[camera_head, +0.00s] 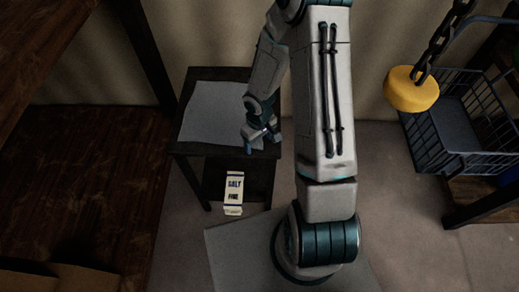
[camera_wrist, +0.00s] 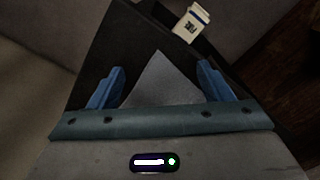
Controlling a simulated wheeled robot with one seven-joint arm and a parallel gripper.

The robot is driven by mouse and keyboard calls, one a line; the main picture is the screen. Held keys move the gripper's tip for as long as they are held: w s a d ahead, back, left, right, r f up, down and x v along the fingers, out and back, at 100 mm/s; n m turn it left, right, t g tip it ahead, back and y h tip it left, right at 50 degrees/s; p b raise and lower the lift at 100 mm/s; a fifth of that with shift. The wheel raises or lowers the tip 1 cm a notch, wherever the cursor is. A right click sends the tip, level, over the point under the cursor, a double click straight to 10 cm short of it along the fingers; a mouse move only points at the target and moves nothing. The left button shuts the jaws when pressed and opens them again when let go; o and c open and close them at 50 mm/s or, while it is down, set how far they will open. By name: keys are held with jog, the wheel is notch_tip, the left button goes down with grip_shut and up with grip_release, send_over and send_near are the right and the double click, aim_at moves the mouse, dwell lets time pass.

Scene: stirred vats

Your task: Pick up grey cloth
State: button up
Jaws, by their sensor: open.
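The grey cloth (camera_head: 212,108) lies flat on top of a small dark table (camera_head: 188,147) in the head view. My gripper (camera_head: 262,140) is over the cloth's lower right part, close to the table's front edge. In the wrist view, a pointed corner of the cloth (camera_wrist: 158,82) shows between my two blue fingers (camera_wrist: 160,85). The fingers are spread wide and hold nothing. The rest of the cloth is hidden below the gripper body in that view. I cannot tell whether the fingertips touch the cloth.
A white salt box (camera_head: 233,192) stands below the table top, near its front; it also shows in the wrist view (camera_wrist: 190,24). A yellow weight (camera_head: 411,90) hangs on a chain at right, beside a dark wire basket (camera_head: 460,125). Brown wooden furniture (camera_head: 80,190) fills the left.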

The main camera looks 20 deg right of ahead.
jog(key=shift+f, duration=0.3)
grip_shut()
dwell(0.5)
notch_tip(320, 180, up, 12)
jog(key=p, duration=0.9)
jog(key=shift+p, duration=0.4)
jog(key=shift+r, duration=0.15)
notch_tip(320, 180, up, 36)
jog(key=p, duration=0.6)
jog(key=shift+p, duration=0.3)
